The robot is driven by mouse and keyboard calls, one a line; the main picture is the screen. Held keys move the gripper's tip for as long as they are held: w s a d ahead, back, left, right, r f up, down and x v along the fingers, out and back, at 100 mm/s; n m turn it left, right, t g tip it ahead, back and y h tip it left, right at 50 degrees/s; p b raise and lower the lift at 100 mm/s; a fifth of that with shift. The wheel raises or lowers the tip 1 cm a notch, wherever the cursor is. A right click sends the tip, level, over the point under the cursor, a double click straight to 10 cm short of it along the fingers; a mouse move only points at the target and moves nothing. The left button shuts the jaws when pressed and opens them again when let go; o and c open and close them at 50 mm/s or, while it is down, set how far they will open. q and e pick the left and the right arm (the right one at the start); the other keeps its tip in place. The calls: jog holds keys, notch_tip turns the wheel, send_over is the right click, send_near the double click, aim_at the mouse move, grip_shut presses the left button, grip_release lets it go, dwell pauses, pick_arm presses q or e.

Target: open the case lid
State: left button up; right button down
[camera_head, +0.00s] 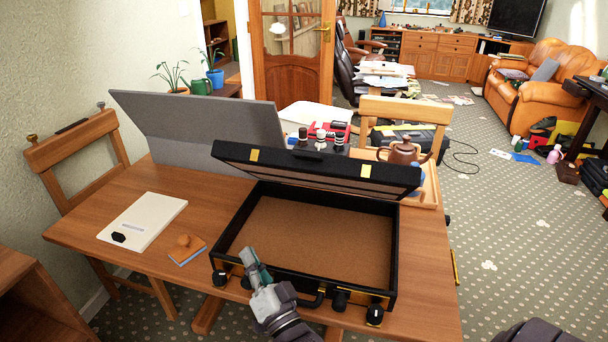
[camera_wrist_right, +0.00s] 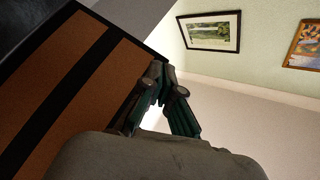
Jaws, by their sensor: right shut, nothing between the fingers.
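The black case (camera_head: 391,260) lies on the wooden table with its lid (camera_head: 320,168) raised at the back. The lid is tilted up at an angle, with gold clasps on its front edge and a strip of its inner face visible. The brown-lined bottom (camera_head: 310,235) looks empty. My right gripper (camera_head: 250,262) is shut and empty, over the left part of the case's front edge, well apart from the lid. The right wrist view shows its closed fingers (camera_wrist_right: 163,82) beside a brown panel with black bands, probably the case lid (camera_wrist_right: 85,85). My left gripper is not in view.
A grey panel (camera_head: 200,120) stands behind the case. A white notebook (camera_head: 143,220) and a small orange-and-blue item (camera_head: 187,250) lie left of the case. A teapot (camera_head: 403,152) stands behind it on the right. A wooden chair (camera_head: 75,150) is at the far left.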

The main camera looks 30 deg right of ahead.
jog(key=s+d+r+m+t+h, duration=0.15)
jog(key=d+r+m+h, duration=0.25)
jog(key=m+h, duration=0.45)
jog(key=m+g+h+p, duration=0.5)
jog(key=m+g+h, duration=0.1)
jog(key=m+h, duration=0.55)
send_near(306, 158)
jog(key=shift+n+t, duration=0.25)
jog(key=shift+n, duration=0.25)
jog(key=x, duration=0.6)
jog(key=shift+d+r, duration=0.2)
jog(key=shift+d, duration=0.05)
jog(key=shift+w+d+r, duration=0.2)
jog(key=shift+w+d, duration=0.05)
jog(key=shift+r, duration=0.1)
